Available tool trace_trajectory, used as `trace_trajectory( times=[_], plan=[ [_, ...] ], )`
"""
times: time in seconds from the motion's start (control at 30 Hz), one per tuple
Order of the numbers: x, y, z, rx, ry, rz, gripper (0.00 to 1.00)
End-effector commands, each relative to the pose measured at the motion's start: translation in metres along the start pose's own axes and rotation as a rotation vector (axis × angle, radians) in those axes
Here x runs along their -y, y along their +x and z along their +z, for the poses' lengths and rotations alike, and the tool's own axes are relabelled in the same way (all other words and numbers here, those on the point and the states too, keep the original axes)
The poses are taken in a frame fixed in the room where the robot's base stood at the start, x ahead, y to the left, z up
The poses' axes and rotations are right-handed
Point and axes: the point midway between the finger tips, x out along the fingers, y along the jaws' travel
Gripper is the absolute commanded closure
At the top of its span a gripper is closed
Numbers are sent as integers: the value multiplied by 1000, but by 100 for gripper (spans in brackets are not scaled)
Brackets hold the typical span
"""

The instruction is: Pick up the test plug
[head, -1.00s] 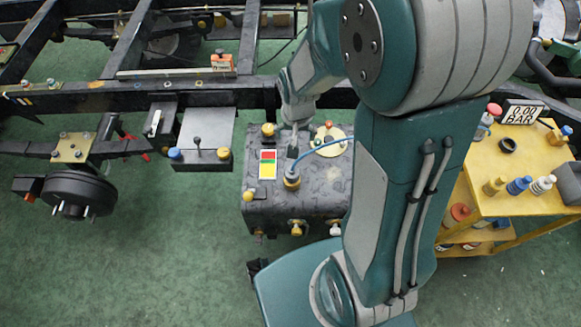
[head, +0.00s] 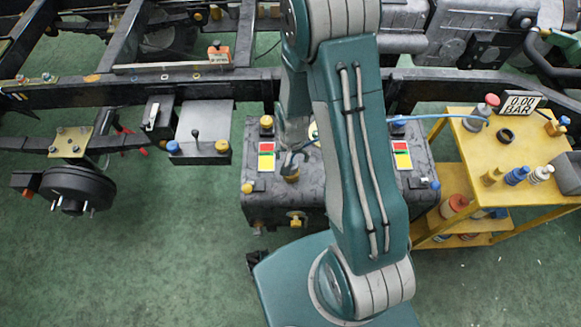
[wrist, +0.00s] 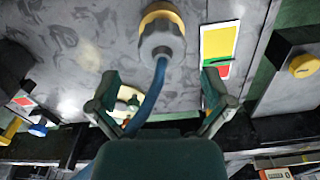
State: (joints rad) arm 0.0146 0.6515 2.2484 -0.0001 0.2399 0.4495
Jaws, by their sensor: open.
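The test plug appears to be the grey ribbed connector (wrist: 162,38) with a blue hose, seated at a yellow ring on the dark tank (wrist: 90,45). In the head view its yellow base (head: 291,177) shows on the tank's top (head: 232,205), beside a red and yellow label. My gripper (wrist: 161,92) is open and empty. In the wrist view its fingers are spread either side of the hose, with the plug past the fingertips and apart from them. In the head view my arm hides part of the hose and the tank; the fingers are hard to make out.
A yellow cart (head: 455,150) at the right carries a gauge (head: 522,103) reading 0.00 BAR, bottles and a black ring. The blue hose reaches towards it. A black chassis rail (head: 90,88) runs behind the tank. Green floor is clear at the left front.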

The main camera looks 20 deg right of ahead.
Motion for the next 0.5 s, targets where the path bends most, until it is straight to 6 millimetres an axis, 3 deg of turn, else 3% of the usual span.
trace_trajectory(
  times=[0.23, 0.5],
  plan=[
    [3, 36, 4, 4, 0, 2, 0],
    [4, 44, 3, 1, 0, 1, 0]
  ],
)
